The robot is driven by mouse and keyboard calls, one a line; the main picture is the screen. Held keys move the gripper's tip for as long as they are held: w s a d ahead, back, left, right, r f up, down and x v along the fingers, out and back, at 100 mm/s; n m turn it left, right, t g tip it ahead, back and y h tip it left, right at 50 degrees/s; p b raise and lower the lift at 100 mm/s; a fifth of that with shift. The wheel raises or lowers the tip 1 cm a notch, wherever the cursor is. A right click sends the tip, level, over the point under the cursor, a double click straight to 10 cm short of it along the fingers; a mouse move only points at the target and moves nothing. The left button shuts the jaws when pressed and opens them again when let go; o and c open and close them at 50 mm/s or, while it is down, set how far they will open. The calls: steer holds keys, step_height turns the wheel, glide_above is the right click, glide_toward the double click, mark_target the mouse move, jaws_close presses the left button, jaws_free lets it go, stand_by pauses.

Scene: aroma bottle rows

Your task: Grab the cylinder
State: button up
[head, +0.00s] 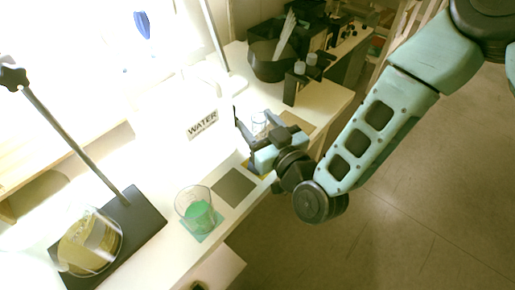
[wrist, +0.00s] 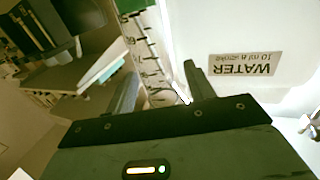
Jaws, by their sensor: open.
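The cylinder is a clear graduated one with dark scale marks. In the wrist view the cylinder (wrist: 150,62) runs from the top edge down between my two fingers. In the head view the cylinder (head: 259,121) shows only as a small clear part by my fingers; its lower part is hidden. My gripper (head: 256,132) is open, with its fingers on either side of the cylinder.
A white container labelled WATER (head: 203,124) stands close to the left of my gripper. A beaker of green liquid (head: 198,214) stands on the front of the table, near an empty dark mat (head: 234,187). A beaker of yellow liquid (head: 88,243) sits on a dark stand base (head: 143,216). A black bin (head: 270,68) is behind.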

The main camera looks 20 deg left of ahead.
jaws_close()
